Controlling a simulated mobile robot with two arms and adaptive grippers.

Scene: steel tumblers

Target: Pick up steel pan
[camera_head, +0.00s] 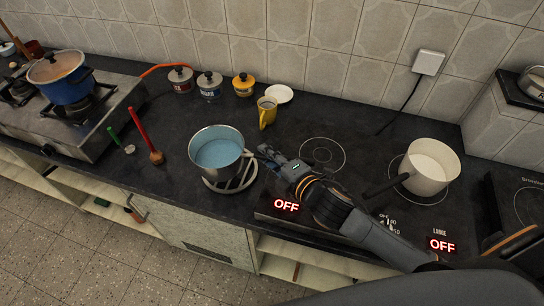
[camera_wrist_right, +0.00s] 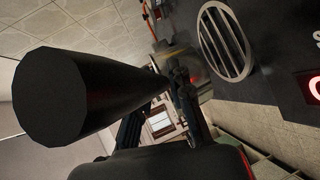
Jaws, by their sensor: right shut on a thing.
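The steel pan (camera_head: 217,152) has a pale blue inside and is upright in the middle of the head view. A round slatted trivet (camera_head: 232,182) shows below it; the pan appears raised off it. In the right wrist view the trivet (camera_wrist_right: 228,40) looks bare. My right gripper (camera_head: 268,156) is at the pan's right side, shut on its handle. The thick dark handle (camera_wrist_right: 75,95) fills the left of the wrist view, with the fingers (camera_wrist_right: 168,108) around its far part. My left gripper is not in view.
A white pot (camera_head: 430,167) is on the hob to the right. A blue pot (camera_head: 62,80) is on the left stove. Lidded jars (camera_head: 210,84) line the wall.

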